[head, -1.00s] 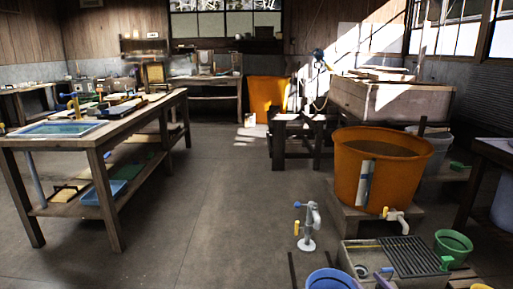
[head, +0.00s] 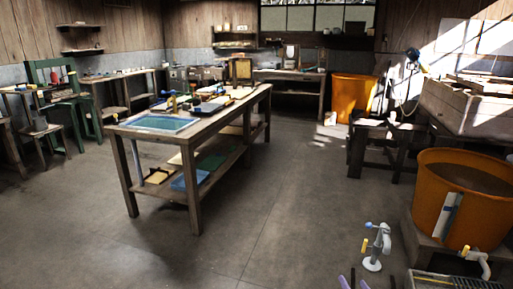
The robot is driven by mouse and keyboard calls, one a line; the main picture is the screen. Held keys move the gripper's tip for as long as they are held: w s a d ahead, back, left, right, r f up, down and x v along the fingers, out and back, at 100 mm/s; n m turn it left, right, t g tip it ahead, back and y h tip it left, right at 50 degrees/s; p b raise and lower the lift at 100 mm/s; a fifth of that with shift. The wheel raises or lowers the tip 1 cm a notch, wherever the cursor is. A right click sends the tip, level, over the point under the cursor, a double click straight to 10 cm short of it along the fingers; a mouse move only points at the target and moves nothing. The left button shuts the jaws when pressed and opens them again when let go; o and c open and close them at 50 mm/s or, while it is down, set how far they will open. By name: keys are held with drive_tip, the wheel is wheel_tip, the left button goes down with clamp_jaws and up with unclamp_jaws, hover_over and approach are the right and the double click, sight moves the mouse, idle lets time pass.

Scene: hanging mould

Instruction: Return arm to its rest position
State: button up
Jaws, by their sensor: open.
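A wooden worktable (head: 190,135) stands left of the middle. A blue-framed screen with a teal surface (head: 157,123) lies flat at its near left end; I cannot tell whether it is the mould. Several small tools and trays lie farther back on the tabletop. A lower shelf (head: 215,166) holds a blue tray (head: 190,180) and other flat pieces.
A big orange tub (head: 445,215) stands at the right on a low plinth. A white standpipe (head: 376,247) rises from the floor to its left. Dark stands (head: 380,150) and a large wooden vat (head: 465,108) are behind. Grey floor (head: 280,215) lies open between table and tub.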

drive_tip(key=s+a+m+g+h+p, duration=0.15)
drive_tip(key=a+m+g+p, duration=0.25)
drive_tip(key=a+m+p, duration=0.55)
drive_tip(key=s+a+f+m+g+h+p, duration=0.2)
drive_tip(key=s+a+f+m+g, duration=0.15)
drive_tip(key=s+a, duration=0.45)
drive_tip(key=s+a+m+g+y+p, duration=0.1)
drive_tip(key=s+a+m+g, duration=0.2)
drive_tip(key=s+m+g, duration=0.4)
drive_tip(key=s+a+m+g+p, duration=0.1)
drive_tip(key=s+a+m+g, duration=0.2)
drive_tip(key=s, duration=2.2)
drive_tip(key=m+g, duration=0.4)
drive_tip(key=m, duration=0.5)
drive_tip(key=shift+s+r+m+y, duration=0.25)
drive_tip(key=shift+r+m+y, duration=0.05)
drive_tip(key=shift+y, duration=0.05)
drive_tip(key=shift+a+g, duration=0.1)
drive_tip(key=shift+g, duration=0.15)
drive_tip(key=shift+c, duration=0.3)
